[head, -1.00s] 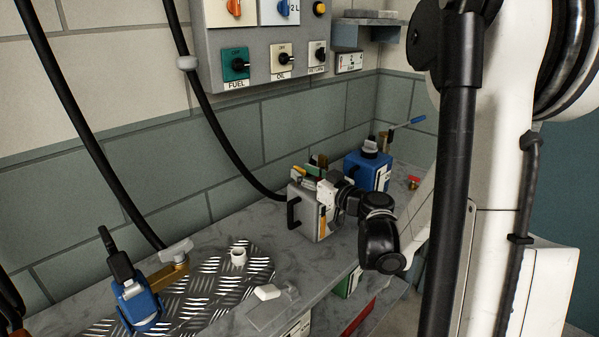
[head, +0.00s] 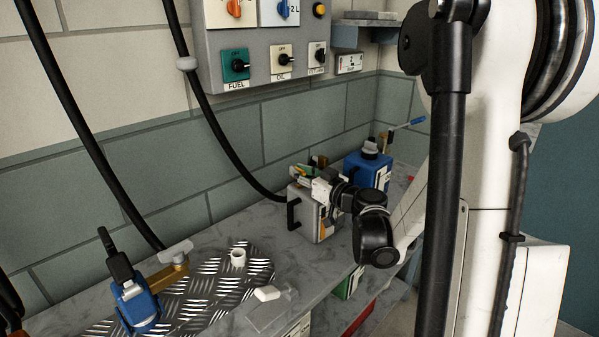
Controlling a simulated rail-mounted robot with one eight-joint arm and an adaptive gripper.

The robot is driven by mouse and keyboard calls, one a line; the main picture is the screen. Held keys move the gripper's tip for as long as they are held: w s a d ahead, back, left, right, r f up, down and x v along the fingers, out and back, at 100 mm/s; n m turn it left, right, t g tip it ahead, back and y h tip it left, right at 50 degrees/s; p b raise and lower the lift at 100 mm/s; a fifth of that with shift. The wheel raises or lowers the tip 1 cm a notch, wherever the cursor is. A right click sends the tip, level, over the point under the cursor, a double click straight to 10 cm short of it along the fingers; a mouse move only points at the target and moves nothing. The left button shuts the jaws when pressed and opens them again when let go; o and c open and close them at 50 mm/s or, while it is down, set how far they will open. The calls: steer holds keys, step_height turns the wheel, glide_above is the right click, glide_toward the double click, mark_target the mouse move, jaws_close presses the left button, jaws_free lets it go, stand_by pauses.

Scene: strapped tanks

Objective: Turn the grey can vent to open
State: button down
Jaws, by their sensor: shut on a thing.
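The grey can (head: 302,216) stands upright on the grey bench, with a black handle (head: 293,212) on its left side. My gripper (head: 318,185) is at the can's top, reaching in from the right. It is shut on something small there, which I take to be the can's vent. The gripper covers the vent, so I cannot see which way it is turned.
A blue can (head: 366,170) with a dark cap stands close behind on the right. A blue nozzle (head: 137,304), white ring (head: 238,258) and white block (head: 267,293) are at front left. The switch panel (head: 262,45) hangs above.

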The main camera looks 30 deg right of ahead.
mark_target(300, 169)
steer(key=shift+d+y, duration=0.1)
steer(key=shift+y, duration=0.2)
steer(key=shift+n+y, duration=0.7)
steer(key=shift+y, duration=0.1)
steer(key=c, duration=1.8)
jaws_free()
steer(key=shift+r, duration=0.15)
step_height(300, 169, up, 10)
steer(key=shift+f, duration=0.1)
steer(key=shift+c, duration=0.4)
